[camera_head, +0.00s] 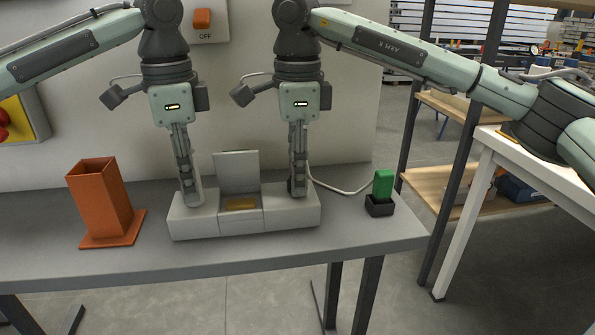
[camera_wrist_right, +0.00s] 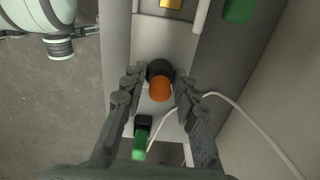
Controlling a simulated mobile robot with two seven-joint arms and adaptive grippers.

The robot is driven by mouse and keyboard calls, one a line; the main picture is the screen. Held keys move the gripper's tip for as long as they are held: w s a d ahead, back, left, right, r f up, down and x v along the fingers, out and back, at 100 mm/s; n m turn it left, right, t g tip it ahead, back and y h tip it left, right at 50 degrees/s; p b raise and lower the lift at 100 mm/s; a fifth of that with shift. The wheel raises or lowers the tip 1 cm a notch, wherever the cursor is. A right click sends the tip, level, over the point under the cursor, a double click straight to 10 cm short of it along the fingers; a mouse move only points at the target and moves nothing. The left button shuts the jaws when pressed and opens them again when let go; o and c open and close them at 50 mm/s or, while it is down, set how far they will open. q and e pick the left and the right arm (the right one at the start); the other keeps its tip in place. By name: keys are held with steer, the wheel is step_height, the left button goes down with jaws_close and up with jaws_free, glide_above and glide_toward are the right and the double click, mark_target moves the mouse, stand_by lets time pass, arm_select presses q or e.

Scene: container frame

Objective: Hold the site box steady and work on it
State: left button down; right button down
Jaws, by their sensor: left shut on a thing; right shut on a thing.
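The pale grey site box (camera_head: 285,221) sits on the grey bench, its middle lid (camera_head: 237,171) standing open above a yellow piece (camera_head: 240,203). That yellow piece also shows at the top of the right wrist view (camera_wrist_right: 171,3). My left gripper (camera_head: 192,201) is shut at the box's left end; its fingers hide what lies between them. My right gripper (camera_head: 297,190) is over the box's right part. In the right wrist view its fingers (camera_wrist_right: 159,82) are shut around an orange-and-black piece (camera_wrist_right: 160,89).
An orange square holder (camera_head: 100,205) stands at the left. A green block (camera_head: 383,184) sits in a small black holder (camera_head: 379,206) near the bench's right end. A pale cable (camera_head: 343,190) runs behind the box's right side. The bench front is clear.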

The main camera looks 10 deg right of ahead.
steer(key=m, duration=0.4)
steer(key=shift+m, duration=0.3)
steer(key=m, duration=0.3)
steer(key=shift+m, duration=0.4)
steer(key=m, duration=0.4)
steer(key=shift+m, duration=1.8)
steer(key=c, duration=1.2)
jaws_free()
steer(key=shift+o, duration=0.2)
step_height(320, 180, up, 12)
